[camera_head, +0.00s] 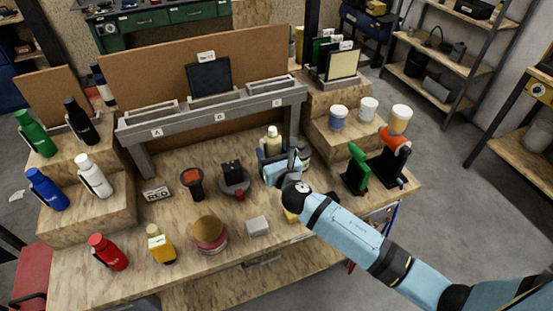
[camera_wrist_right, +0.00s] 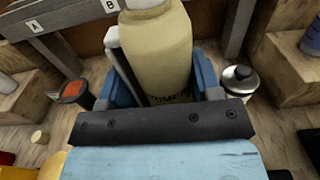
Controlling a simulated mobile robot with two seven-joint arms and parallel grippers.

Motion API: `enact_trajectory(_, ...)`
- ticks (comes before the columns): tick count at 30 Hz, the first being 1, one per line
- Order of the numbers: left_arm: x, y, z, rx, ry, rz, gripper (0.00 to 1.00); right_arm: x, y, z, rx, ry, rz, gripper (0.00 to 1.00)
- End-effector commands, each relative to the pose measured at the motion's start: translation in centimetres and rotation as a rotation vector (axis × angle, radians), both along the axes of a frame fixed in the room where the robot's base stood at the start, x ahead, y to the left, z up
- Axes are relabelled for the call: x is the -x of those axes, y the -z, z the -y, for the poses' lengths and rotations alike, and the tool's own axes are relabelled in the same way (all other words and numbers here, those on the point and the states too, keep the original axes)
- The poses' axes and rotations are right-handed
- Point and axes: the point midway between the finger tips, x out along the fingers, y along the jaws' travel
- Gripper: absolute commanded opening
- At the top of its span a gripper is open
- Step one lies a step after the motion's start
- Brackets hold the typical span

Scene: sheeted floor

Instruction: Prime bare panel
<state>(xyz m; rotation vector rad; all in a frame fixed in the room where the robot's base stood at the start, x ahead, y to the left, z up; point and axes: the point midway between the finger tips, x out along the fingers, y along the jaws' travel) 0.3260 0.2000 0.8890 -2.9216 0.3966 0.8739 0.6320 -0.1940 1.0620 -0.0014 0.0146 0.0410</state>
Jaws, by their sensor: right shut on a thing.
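My right gripper (camera_head: 278,162) comes in from the lower right over the middle of the bench. It is shut on a cream bottle (camera_head: 272,138), which stands upright between its fingers. In the wrist view the bottle (camera_wrist_right: 160,50) fills the middle, with the blue fingers (camera_wrist_right: 165,88) on either side and partly hidden lettering low on its front. A dark panel (camera_head: 208,76) with a white tag stands at the rear shelf. A cream panel (camera_head: 343,64) stands in a rack at the back right. I cannot tell which panel is bare. My left gripper is not in view.
A shelf (camera_head: 180,122) marked A and B spans the bench's back. Close right of the held bottle is a silver-capped jar (camera_wrist_right: 240,78). A grey block (camera_head: 257,226) and a round sanding-like pad (camera_head: 209,232) lie in front. Several coloured bottles stand left.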

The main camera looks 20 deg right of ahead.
Motion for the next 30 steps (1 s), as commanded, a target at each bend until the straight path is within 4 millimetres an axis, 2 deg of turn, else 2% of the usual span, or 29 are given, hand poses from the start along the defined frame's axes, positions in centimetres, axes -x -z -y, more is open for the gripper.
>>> enact_trajectory(4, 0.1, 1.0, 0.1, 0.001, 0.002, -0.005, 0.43, -2.5, 0.0, -0.1, -0.001, 0.002, 0.003, 0.50)
enact_trajectory(13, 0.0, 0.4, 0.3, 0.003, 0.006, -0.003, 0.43, -2.0, -0.1, -5.8, -0.004, -0.001, 0.001, 0.50)
enact_trajectory(24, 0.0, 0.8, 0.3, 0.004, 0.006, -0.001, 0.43, -1.7, -0.1, -14.9, -0.004, -0.002, 0.003, 0.50)
enact_trajectory(30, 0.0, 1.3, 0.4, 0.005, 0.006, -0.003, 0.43, -1.5, 0.0, -18.4, -0.002, 0.000, 0.002, 0.50)
